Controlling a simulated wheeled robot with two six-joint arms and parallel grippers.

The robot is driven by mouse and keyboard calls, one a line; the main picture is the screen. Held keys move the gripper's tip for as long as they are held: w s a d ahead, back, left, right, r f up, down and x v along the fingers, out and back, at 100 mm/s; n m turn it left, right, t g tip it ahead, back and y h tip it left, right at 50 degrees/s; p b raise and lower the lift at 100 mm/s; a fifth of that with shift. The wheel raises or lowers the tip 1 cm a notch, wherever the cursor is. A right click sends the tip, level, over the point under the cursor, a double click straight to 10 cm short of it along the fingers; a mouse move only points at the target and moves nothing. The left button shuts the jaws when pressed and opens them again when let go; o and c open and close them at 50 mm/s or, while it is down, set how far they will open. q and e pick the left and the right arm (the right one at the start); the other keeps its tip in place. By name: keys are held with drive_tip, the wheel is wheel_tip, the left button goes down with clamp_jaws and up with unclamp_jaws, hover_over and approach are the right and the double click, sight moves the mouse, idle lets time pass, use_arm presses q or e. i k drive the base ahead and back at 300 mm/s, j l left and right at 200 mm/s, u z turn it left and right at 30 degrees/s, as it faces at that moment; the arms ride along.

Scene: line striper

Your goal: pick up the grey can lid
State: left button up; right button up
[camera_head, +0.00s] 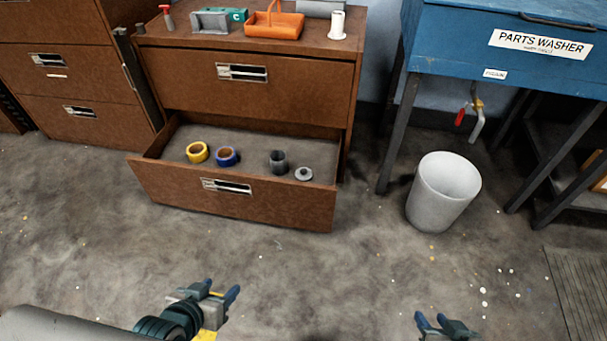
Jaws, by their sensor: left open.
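The grey can lid (304,174) is a small round disc with a raised middle. It lies inside the open lower drawer (236,200), toward its right end. A dark grey can (278,162) stands just left of it, apart from it. My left gripper (222,288) is open and empty, in front of the drawer and well short of the lid. My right gripper (431,318) is at the bottom edge of the view, right of the drawer, with its fingers apart and nothing visible between them.
A yellow tape roll (197,152) and a blue tape roll (226,156) lie in the drawer's left half. A white bin (443,190) stands right of the cabinet, near the blue parts washer (500,45). The floor before the drawer is clear.

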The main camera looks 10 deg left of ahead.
sight(304, 173)
drive_tip(key=i, duration=1.5)
